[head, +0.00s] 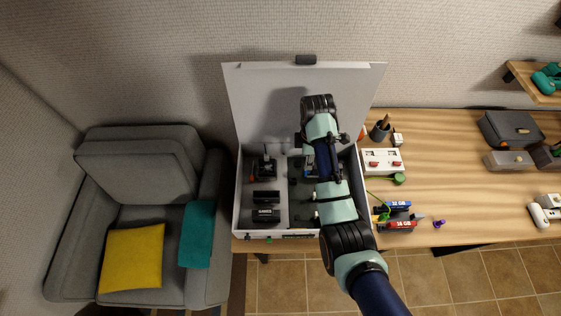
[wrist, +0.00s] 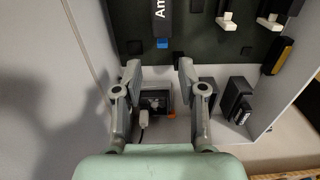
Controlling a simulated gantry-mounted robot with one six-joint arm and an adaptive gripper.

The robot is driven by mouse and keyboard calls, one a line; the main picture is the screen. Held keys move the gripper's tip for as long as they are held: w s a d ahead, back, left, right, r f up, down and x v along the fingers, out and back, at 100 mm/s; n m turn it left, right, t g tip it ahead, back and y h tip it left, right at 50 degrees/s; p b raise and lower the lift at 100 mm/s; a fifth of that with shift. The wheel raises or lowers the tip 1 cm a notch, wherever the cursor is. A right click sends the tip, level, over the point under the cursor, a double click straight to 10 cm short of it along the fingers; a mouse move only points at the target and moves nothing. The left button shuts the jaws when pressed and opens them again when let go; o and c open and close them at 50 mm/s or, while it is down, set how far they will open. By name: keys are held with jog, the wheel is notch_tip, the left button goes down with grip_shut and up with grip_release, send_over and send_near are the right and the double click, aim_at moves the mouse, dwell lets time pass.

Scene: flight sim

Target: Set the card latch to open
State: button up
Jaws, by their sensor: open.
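An open white case (head: 239,200) with its lid (head: 240,95) raised stands at the left end of the table. In the wrist view, a dark green board (wrist: 196,38) inside it carries a black part (wrist: 163,18) with partly readable "Am" lettering and a blue tip (wrist: 162,43). Two white lever-like pieces (wrist: 228,20) (wrist: 268,21) sit to its right. I cannot tell which of these is the card latch. My gripper (wrist: 158,69) is open and empty, its fingertips pointing toward the board just below the blue tip. In the head view my arm hides much of the case's right half.
Between my fingers in the wrist view is a dark box-like part (wrist: 157,101) with a white plug (wrist: 144,118). Black blocks (wrist: 237,97) stand to the right. Memory sticks (head: 398,226) lie on the table (head: 455,190) right of the case; a grey armchair (head: 140,180) stands left.

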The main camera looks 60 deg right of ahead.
aim_at(307, 172)
jog(key=f, duration=0.8)
jog(key=shift+s+b, duration=0.35)
jog(key=shift+b, duration=0.05)
jog(key=shift+r, duration=0.1)
grip_shut()
